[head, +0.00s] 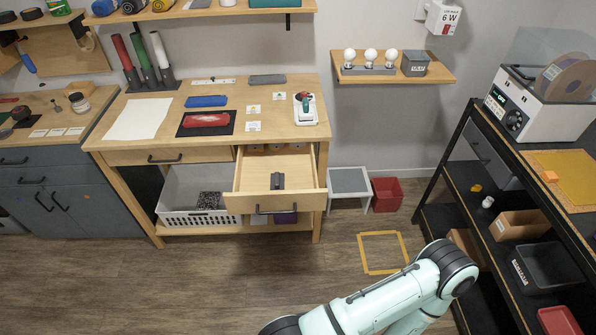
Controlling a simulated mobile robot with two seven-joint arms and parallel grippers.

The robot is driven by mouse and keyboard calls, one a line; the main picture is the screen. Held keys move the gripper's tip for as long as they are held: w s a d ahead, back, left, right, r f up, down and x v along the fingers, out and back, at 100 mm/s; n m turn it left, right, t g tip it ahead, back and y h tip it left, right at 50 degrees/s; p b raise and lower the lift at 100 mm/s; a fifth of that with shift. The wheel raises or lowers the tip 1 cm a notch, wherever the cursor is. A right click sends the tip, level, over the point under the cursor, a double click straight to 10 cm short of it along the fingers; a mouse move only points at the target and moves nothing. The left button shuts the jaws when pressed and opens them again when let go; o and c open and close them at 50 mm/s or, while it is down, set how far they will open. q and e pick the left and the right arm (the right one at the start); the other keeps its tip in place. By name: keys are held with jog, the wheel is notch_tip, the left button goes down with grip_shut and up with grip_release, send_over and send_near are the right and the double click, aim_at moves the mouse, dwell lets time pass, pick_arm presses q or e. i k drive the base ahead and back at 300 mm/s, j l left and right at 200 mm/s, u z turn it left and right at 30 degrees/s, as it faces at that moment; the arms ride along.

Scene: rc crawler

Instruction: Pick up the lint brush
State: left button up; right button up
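I cannot surely tell which thing is the lint brush at this size. A small dark object (277,181) lies in the open drawer (252,185) of the wooden workbench (160,107). On the bench top lie a blue object (206,101), a red object (207,120) on a black mat, a grey block (267,79), and a white tray (306,116) holding a small red and green item. A pale green arm of mine crosses the lower right, away from the bench. Neither of my grippers is in view.
The open drawer sticks out over the floor. A white basket (187,216) sits below the bench. A grey-topped step stool (349,181) and red bin (387,194) stand to its right. A dark shelf rack (478,199) fills the right side. The floor (200,275) in front is clear.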

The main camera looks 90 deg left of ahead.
aim_at(277, 179)
jog(key=j+u, duration=0.35)
jog(key=j, duration=0.15)
jog(key=j+u, duration=1.15)
jog(key=i+j+u, duration=0.1)
jog(key=u, duration=0.25)
jog(key=j+u, duration=0.35)
jog(key=k+j+u, duration=0.1)
jog(key=j+u, duration=0.65)
jog(key=j, duration=0.95)
